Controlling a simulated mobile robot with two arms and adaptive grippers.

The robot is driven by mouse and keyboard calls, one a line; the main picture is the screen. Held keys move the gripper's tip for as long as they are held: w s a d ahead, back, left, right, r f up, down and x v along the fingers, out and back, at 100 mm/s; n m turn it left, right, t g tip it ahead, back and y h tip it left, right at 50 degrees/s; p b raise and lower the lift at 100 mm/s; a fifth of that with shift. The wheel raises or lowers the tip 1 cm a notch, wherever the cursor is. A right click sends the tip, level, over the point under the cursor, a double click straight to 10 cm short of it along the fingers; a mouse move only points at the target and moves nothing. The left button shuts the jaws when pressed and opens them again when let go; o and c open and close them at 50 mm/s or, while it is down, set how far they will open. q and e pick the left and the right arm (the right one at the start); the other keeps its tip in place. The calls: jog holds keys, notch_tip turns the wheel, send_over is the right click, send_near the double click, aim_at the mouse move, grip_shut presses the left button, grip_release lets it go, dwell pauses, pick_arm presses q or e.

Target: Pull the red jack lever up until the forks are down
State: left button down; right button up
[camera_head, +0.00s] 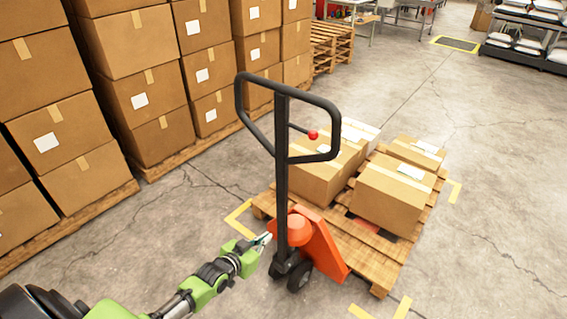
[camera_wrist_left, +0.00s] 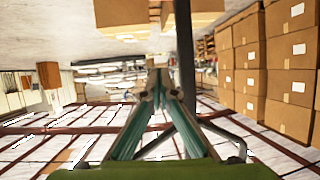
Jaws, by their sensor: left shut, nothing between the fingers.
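The red-knobbed jack lever (camera_head: 313,134) sticks out from the black handle column (camera_head: 282,165), inside the handle loop. The orange pallet jack (camera_head: 318,250) stands at the near end of a loaded wooden pallet (camera_head: 360,262). Its forks run under the pallet and are mostly hidden, so their height cannot be told. My left gripper (camera_head: 266,238) is shut and empty, low beside the left of the column and well below the lever. In the left wrist view my closed fingers (camera_wrist_left: 161,88) point past the dark column (camera_wrist_left: 185,60); contact cannot be told. My right gripper is out of view.
Several cartons (camera_head: 390,192) sit on the pallet, with yellow floor marks around it. Tall carton stacks (camera_head: 140,95) on pallets line the left. Empty pallets (camera_head: 330,48) and a rack of white bags (camera_head: 522,38) stand at the back. The concrete floor at right (camera_head: 490,215) is clear.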

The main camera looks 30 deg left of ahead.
pick_arm(q)
jog(key=w+d+r+t+h, duration=0.1)
jog(key=w+r, duration=0.1)
jog(key=r, duration=0.5)
jog(key=w+r+t, duration=0.1)
jog(key=w+r, duration=0.2)
jog(key=r, duration=0.3)
jog(key=m+t+h+p, duration=0.1)
jog(key=t+h, duration=0.1)
jog(key=t, duration=0.1)
send_near(301, 130)
jog(key=s+d+f, duration=0.3)
jog(key=s, duration=0.1)
jog(key=shift+f+b+x, duration=0.15)
jog(key=shift+b+x, duration=1.75)
jog(key=shift+x, duration=1.65)
jog(key=shift+f+b+x, duration=0.15)
jog(key=shift+b+x, duration=1.7)
jog(key=shift+x, duration=1.7)
jog(key=shift+r, duration=0.1)
